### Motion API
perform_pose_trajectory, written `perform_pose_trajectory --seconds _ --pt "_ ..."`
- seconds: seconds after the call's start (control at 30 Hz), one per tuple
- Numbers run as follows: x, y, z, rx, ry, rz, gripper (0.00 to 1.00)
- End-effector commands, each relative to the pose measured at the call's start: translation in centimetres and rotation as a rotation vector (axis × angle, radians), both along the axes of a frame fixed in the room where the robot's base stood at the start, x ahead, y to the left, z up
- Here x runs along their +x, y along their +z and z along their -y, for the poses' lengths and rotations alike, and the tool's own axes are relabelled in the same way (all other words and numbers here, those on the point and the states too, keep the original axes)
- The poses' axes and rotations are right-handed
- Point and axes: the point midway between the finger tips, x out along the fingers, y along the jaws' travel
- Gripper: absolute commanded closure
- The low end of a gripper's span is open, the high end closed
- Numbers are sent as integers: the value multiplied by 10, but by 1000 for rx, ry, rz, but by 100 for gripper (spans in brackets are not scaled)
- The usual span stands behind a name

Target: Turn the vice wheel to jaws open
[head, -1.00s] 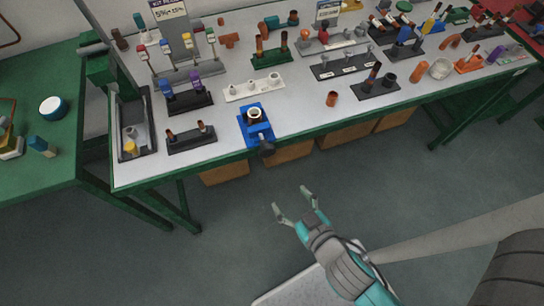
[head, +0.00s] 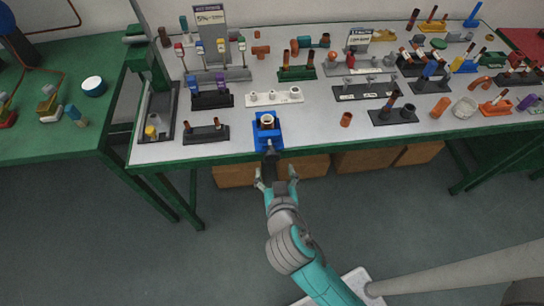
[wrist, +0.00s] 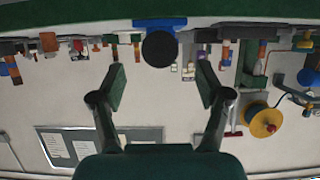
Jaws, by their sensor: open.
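The blue vice (head: 266,133) stands at the front edge of the white-topped table, with a pale round piece (head: 267,121) at its top. Its dark wheel (head: 270,156) sticks out past the table edge toward me. In the wrist view the wheel (wrist: 160,48) is a dark disc, seen face on, above and between my fingertips, with a strip of the blue vice (wrist: 160,23) behind it. My gripper (head: 276,177) is open, its fingers spread on either side just short of the wheel. In the wrist view my gripper (wrist: 160,82) holds nothing. Whether a finger touches the wheel cannot be told.
A black rack (head: 206,134) stands left of the vice and a white rack (head: 274,97) behind it. A small copper-coloured cup (head: 346,119) stands to the right. Cardboard boxes (head: 300,168) sit under the table. The floor before the table is clear.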

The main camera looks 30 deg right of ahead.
Motion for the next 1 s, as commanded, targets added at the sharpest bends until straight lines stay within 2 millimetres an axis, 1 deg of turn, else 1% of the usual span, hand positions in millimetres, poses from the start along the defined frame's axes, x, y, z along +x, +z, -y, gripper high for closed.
perform_pose_trajectory --seconds 0.03,0.2,0.4,0.6,0.83,0.87,0.9,0.97,1.0 --pt "9 -3 4 1 -5 1 24" --pt "35 -15 12 1 -4 0 24" --pt "56 -24 18 0 0 0 24" --pt "64 -28 21 0 0 1 24" --pt "64 -28 21 0 1 1 24" --pt "64 -28 21 0 1 1 29" --pt "64 -28 21 0 1 1 39" --pt "64 -28 21 0 1 1 54" --pt "64 -28 21 0 1 1 64"
